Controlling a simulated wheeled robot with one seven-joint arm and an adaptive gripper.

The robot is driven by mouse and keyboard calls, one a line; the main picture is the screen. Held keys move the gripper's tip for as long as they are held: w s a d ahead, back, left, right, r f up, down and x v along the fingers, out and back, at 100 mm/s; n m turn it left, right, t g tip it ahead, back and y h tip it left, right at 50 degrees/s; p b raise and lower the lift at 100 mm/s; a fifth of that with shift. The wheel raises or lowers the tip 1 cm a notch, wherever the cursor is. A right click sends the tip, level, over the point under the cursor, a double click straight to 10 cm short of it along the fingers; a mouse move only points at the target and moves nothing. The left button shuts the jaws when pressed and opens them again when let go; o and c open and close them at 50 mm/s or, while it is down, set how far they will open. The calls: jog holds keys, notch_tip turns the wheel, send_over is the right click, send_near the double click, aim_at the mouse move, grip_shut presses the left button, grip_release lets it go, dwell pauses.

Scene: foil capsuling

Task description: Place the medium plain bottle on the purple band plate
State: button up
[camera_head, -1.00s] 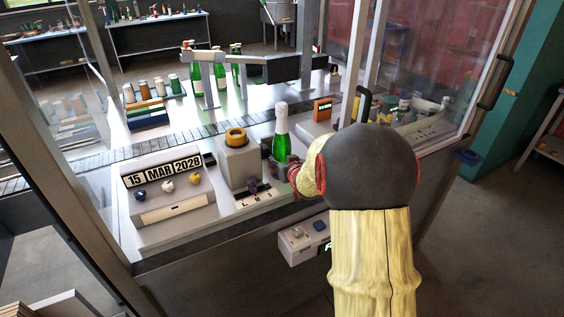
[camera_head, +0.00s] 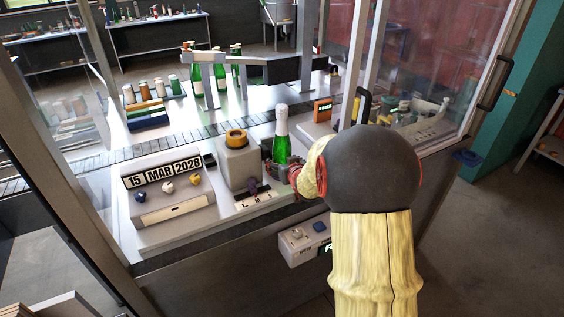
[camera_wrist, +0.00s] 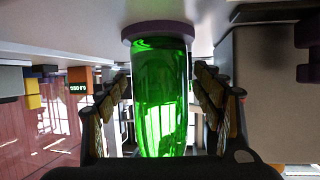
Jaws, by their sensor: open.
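The medium plain bottle (camera_head: 281,146) is green with a pale foil-like neck and stands upright on the machine's front deck. In the wrist view, which is upside down, its green body (camera_wrist: 160,95) rises from the purple band plate (camera_wrist: 158,28), a round purple-edged disc under its base. The base looks seated on the plate and roughly centred. My gripper (camera_head: 281,172) is open low around the bottle, with one finger on each side (camera_wrist: 160,85). I cannot tell whether either finger touches the glass. The plate is hidden by my gripper in the head view.
An orange display (camera_head: 322,109) stands behind right. A conveyor (camera_head: 190,135) runs behind, with green bottles (camera_head: 196,80) beyond. A glass guard (camera_head: 430,60) is at right.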

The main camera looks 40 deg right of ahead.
jog(key=p+v, duration=0.3)
jog(key=v, duration=0.8)
jog(key=s+a+r+n+g+y, duration=0.1)
jog(key=s+a+r+g, duration=0.2)
jog(key=a, duration=0.5)
jog(key=s+a+r+n+y, duration=0.15)
jog(key=a+r, duration=0.25)
jog(key=a, duration=0.4)
jog(key=s+a+r+n+g+y, duration=0.1)
jog(key=s+a+n+g+y, duration=0.1)
jog(key=s+a, duration=1.4)
jog(key=shift+s+a+r+g+y, duration=0.2)
jog(key=shift+s+a+g+y, duration=0.1)
jog(key=shift+g+y, duration=0.4)
jog(key=shift+d+n, duration=0.1)
jog(key=shift+n, duration=0.15)
jog(key=shift+c, duration=1.1)
